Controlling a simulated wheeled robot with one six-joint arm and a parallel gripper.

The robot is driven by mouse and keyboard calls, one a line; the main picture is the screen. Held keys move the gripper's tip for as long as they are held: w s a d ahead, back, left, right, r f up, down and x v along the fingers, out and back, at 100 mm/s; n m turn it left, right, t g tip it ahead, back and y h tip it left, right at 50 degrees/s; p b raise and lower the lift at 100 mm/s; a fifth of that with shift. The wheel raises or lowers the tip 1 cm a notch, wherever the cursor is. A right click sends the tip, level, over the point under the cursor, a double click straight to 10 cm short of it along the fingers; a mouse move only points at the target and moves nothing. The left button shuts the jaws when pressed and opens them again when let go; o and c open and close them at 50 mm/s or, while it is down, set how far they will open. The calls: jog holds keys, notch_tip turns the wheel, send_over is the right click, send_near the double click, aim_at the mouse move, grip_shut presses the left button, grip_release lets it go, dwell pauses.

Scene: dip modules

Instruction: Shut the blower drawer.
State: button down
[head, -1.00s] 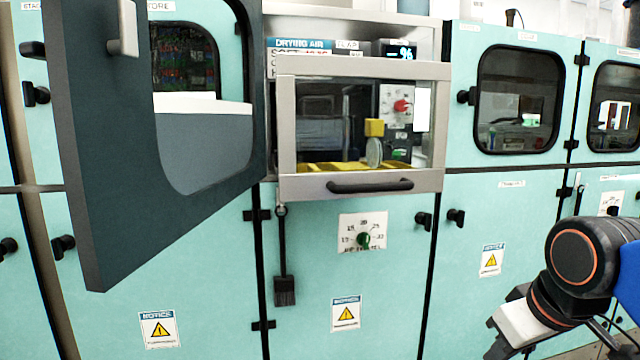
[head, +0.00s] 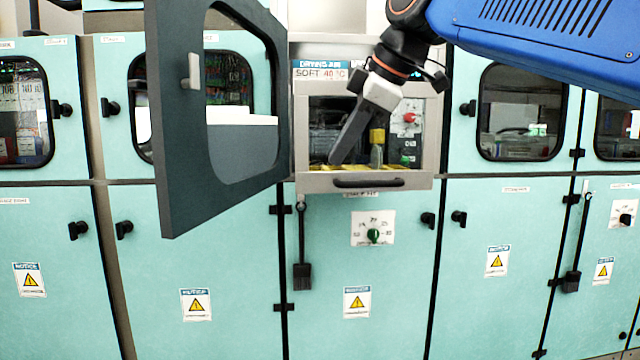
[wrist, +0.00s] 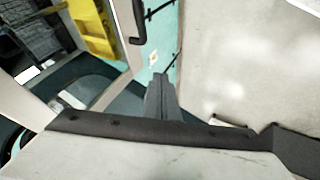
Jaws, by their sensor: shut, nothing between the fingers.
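The blower drawer has a pale metal-framed clear front (head: 300,184) with a black bar handle (head: 368,183). It appears to stand out from the cabinet face. Through the front show a yellow-striped floor and a yellow block on a grey disc (head: 377,145). My gripper (head: 338,158) is shut and empty, pointing down across the drawer's window and covering part of its top rail. I cannot tell whether it touches the front. In the wrist view my shut dark fingers (wrist: 160,98) show at the middle, with a black handle (wrist: 138,20) and yellow piece (wrist: 92,28) beyond.
A dark cabinet door (head: 185,140) with a window hangs open just left of the drawer. Below the drawer are a green dial (head: 373,236) and a hanging brush (head: 302,276). Teal cabinets with black latches line both sides.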

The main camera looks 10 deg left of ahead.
aim_at(315, 182)
jog(key=x, duration=0.3)
jog(key=w+x, duration=0.1)
jog(key=x, duration=0.3)
jog(key=w+r+x, duration=0.1)
jog(key=x, duration=0.3)
jog(key=shift+w+a, duration=0.15)
jog(key=shift+a, duration=0.1)
jog(key=shift+w+a, duration=0.15)
jog(key=shift+w, duration=0.45)
jog(key=shift+w, duration=0.15)
